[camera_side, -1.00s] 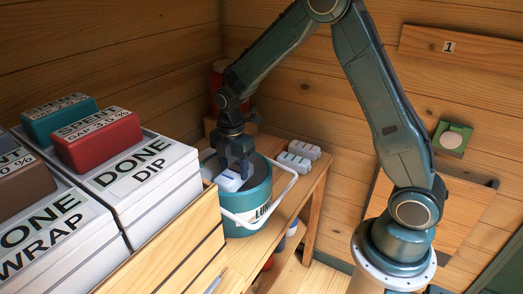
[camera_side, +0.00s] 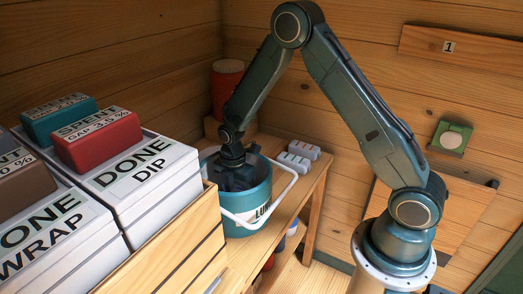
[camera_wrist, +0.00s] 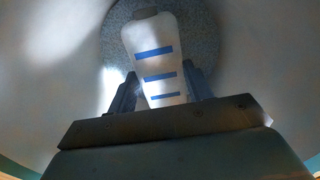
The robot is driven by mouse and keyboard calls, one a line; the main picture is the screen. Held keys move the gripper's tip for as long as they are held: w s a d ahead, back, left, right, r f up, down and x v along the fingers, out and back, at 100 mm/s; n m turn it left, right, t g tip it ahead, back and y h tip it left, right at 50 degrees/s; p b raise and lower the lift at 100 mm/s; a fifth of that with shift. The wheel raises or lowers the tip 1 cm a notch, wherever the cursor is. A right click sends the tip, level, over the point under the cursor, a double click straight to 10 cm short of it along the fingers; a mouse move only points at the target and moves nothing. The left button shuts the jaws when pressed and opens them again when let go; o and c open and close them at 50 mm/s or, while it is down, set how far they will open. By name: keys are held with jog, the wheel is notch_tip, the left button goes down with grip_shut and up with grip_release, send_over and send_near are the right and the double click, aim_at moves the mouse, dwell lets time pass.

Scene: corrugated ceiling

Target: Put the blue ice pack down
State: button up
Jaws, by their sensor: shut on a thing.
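My gripper (camera_wrist: 160,88) is down inside the teal bucket (camera_side: 255,195), which has a white handle and a partly hidden label starting "LU". In the wrist view it is shut on a pale white pack with blue stripes (camera_wrist: 154,62), the ice pack, which has a grey end. The pack lies between the two dark fingers and points toward the bucket's speckled grey floor (camera_wrist: 200,45). I cannot tell whether the pack touches the floor. In the side view the bucket wall and my gripper hide the pack.
Two white ribbed packs (camera_side: 298,155) sit on the wooden bench right of the bucket. A red cylinder (camera_side: 227,85) stands behind it. A wooden crate wall (camera_side: 190,240) is close at its left, beside white boxes marked DONE DIP (camera_side: 140,175) and DONE WRAP.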

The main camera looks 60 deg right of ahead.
jog(key=shift+f, duration=0.65)
jog(key=shift+f, duration=0.1)
jog(key=o, duration=1.1)
jog(key=shift+o, duration=0.2)
notch_tip(320, 180, up, 12)
